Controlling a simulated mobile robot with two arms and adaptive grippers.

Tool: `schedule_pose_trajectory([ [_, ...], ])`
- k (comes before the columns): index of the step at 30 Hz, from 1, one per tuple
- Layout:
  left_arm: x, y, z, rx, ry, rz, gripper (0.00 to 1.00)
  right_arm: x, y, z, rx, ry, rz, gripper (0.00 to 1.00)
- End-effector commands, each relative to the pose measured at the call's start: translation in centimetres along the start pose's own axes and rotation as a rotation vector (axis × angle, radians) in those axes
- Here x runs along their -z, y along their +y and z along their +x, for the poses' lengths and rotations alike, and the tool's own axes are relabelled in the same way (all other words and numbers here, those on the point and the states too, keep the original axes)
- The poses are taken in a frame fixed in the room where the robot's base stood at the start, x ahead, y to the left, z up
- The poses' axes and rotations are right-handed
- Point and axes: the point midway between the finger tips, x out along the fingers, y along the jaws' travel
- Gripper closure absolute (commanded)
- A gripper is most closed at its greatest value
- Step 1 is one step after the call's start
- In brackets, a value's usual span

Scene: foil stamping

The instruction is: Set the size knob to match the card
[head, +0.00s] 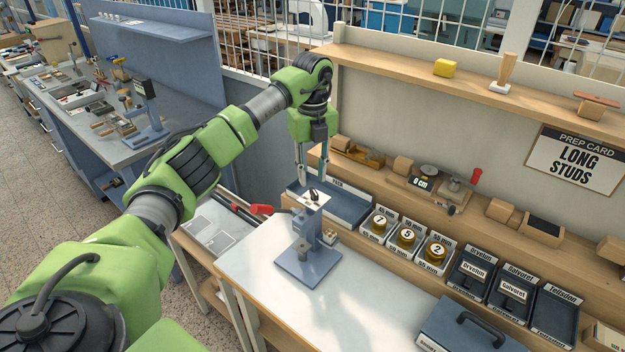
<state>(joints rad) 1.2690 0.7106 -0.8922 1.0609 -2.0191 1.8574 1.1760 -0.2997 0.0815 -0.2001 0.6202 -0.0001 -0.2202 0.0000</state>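The prep card (576,160) on the back wall at the right reads "LONG STUDS". A grey-blue hand press (307,262) stands on the white bench top, with a red lever handle (262,209) at its left. A small dark knob (315,196) sits on the pale plate on top of the press; its setting is too small to read. My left gripper (313,168) points down just above the press top, close over the knob. Its fingers look apart with nothing between them; I cannot tell whether they touch the knob. My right gripper is out of view.
Several labelled bins line the bench's back, including gold pieces (407,238) marked 7, 5 and 2. A blue tray (345,207) lies close behind the press. A blue lidded box (462,325) stands front right. The bench middle (365,300) is clear.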

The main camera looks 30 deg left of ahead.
Motion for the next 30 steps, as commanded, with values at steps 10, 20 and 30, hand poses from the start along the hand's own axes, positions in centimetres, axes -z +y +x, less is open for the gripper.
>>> schedule_pose_trajectory([
  [10, 0.0, 0.0, 3.8, 0.001, 0.000, 0.001, 0.74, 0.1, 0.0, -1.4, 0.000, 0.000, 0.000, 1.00],
  [20, 0.0, 0.0, 4.0, 0.002, 0.000, 0.001, 0.81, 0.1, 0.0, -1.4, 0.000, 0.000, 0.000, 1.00],
  [30, 0.0, 0.0, 4.0, 0.001, 0.000, 0.005, 1.00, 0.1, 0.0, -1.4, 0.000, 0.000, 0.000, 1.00],
])
